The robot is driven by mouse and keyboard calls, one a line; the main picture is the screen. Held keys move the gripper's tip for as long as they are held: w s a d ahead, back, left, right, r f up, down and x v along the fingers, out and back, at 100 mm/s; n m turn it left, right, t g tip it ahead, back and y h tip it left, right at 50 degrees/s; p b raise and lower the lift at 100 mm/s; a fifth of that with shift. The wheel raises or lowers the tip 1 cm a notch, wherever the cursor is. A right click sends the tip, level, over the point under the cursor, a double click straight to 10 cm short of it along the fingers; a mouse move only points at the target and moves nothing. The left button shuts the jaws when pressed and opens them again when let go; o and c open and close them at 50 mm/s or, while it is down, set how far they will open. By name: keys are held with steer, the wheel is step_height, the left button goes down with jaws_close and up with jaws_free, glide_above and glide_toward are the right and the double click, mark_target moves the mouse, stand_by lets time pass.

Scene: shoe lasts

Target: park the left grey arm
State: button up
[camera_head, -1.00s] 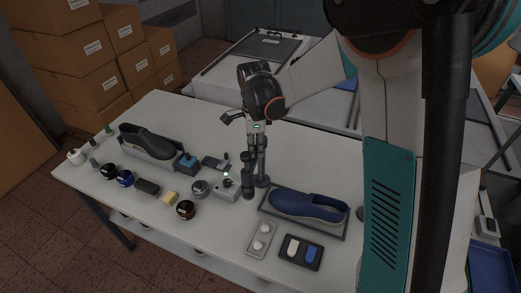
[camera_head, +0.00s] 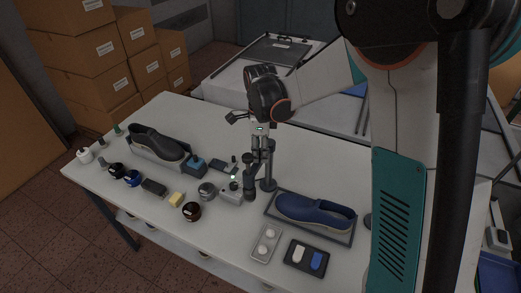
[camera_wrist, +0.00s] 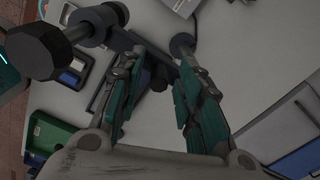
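Two dark grey upright parts with round ends stand mid-table in the head view, a left one (camera_head: 250,181) and a right one (camera_head: 269,176). I cannot clearly tell which belongs to the left grey arm. My gripper (camera_head: 259,152) points down at their tops. In the wrist view my gripper (camera_wrist: 160,68) has its fingers spread. A dark grey bar (camera_wrist: 122,40) runs toward the gap between them, partly hidden by the left finger; I see no grip on it. A thick dark grey knob (camera_wrist: 35,51) is at upper left, and a round grey piece (camera_wrist: 182,43) lies beyond the right fingertip.
A blue shoe (camera_head: 313,212) on a tray is right of the posts. A small light-grey box (camera_head: 231,196) is close on their left. A dark shoe (camera_head: 158,142), several jars and a yellow block (camera_head: 177,200) are farther left. The table behind the blue shoe is clear.

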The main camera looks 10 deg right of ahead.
mark_target(260, 149)
step_height(260, 149, up, 12)
stand_by(0.7)
stand_by(0.4)
steer(key=s+d+f+n+t+b, duration=0.2)
steer(key=s+f+n+b, duration=0.1)
steer(key=s+n, duration=0.4)
steer(key=s+d+f+n+t+b, duration=0.2)
steer(key=s+d+f+n+b, duration=0.1)
steer(key=s+n, duration=0.4)
steer(key=s+d+f+n+t+b, duration=0.2)
steer(key=s+f+n+b, duration=0.3)
steer(key=s, duration=0.4)
steer(key=shift+s+d+n+t+b, duration=0.4)
steer(key=shift+n+t+b, duration=0.2)
steer(key=shift+n+b, duration=0.4)
stand_by(0.7)
